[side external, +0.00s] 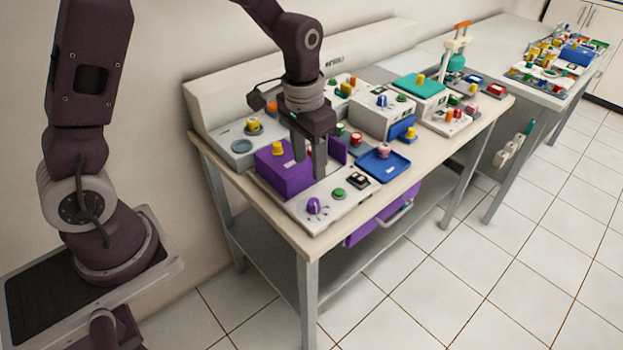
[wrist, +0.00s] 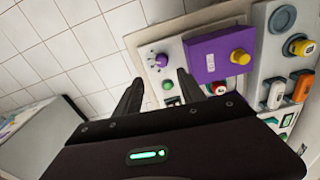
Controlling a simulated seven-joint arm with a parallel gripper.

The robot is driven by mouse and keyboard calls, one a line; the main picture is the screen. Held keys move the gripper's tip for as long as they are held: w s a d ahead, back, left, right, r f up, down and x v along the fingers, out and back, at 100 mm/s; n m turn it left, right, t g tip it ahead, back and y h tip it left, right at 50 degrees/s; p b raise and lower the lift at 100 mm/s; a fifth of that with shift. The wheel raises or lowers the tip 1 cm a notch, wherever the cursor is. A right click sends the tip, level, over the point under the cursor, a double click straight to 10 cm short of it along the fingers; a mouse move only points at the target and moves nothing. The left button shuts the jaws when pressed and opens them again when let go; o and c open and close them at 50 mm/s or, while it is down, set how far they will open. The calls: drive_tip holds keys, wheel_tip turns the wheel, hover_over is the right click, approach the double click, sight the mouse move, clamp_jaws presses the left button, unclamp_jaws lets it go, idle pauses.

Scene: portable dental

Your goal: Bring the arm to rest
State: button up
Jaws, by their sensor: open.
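My gripper (side external: 308,160) points down over the front left part of the dental work table (side external: 269,224), close beside a purple box with a yellow knob (side external: 284,174). In the wrist view my gripper (wrist: 158,92) has its two dark fingers spread apart, with nothing seen between them but the panel below. The purple box (wrist: 210,58) shows there to the right of the fingers. Whether the fingertips touch the panel is hard to tell.
Near the gripper are a purple dial (side external: 315,206), a green button (side external: 339,194) and a blue tray (side external: 384,169). White units with coloured knobs crowd the table behind. A second equipped table (side external: 500,43) stands at the back right. The tiled floor (side external: 480,280) in front is clear.

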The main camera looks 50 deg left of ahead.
drive_tip(key=s+r+t, duration=0.2)
drive_tip(key=s+r, duration=0.5)
drive_tip(key=r, duration=0.4)
drive_tip(key=s+r+t, duration=0.1)
drive_tip(key=s+r, duration=0.1)
drive_tip(key=s, duration=0.5)
drive_tip(key=s+r+t, duration=0.2)
drive_tip(key=s+r, duration=0.1)
drive_tip(key=s, duration=0.4)
drive_tip(key=shift+d+n, duration=0.2)
drive_tip(key=shift+n, duration=0.2)
